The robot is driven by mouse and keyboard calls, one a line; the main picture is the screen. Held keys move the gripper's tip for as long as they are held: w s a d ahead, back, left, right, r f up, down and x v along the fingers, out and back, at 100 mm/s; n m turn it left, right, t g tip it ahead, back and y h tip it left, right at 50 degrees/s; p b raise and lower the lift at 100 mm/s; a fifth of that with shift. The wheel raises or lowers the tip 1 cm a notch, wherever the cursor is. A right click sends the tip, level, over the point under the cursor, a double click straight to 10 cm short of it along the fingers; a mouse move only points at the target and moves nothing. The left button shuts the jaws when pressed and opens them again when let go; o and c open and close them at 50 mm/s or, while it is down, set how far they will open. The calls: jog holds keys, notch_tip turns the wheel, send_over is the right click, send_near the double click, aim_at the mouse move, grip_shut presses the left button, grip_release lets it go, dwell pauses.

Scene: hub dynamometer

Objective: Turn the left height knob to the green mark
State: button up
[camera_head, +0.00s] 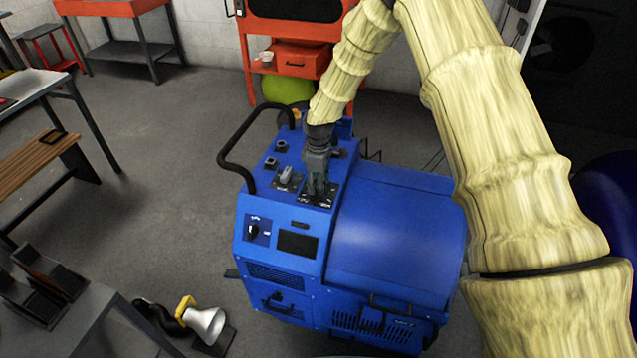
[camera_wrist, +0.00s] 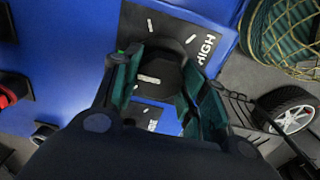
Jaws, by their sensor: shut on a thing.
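My gripper (camera_head: 318,187) points down at the top panel of the blue machine (camera_head: 395,225). In the wrist view, the fingers of my gripper (camera_wrist: 166,84) stand on both sides of a black knob (camera_wrist: 163,68) with a white pointer line and are shut on it. The knob sits at a dark label plate (camera_wrist: 155,25) with white ticks and the word HIGH. A small green spot (camera_wrist: 120,52) shows beside the left finger; I cannot tell whether it is the mark. In the head view, the gripper hides this knob. A grey knob (camera_head: 287,173) stands left of my gripper.
A black handle rail (camera_head: 233,148) rises at the machine's left edge. A lower dial (camera_head: 254,231) and dark screen (camera_head: 297,243) are on its front. The wrist view shows a red control (camera_wrist: 8,95), a wheel (camera_wrist: 292,113) and netted green coil (camera_wrist: 285,35). Floor at left is partly clear.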

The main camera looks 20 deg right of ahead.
jog(key=o, duration=1)
notch_tip(320, 180, up, 12)
dwell(0.6)
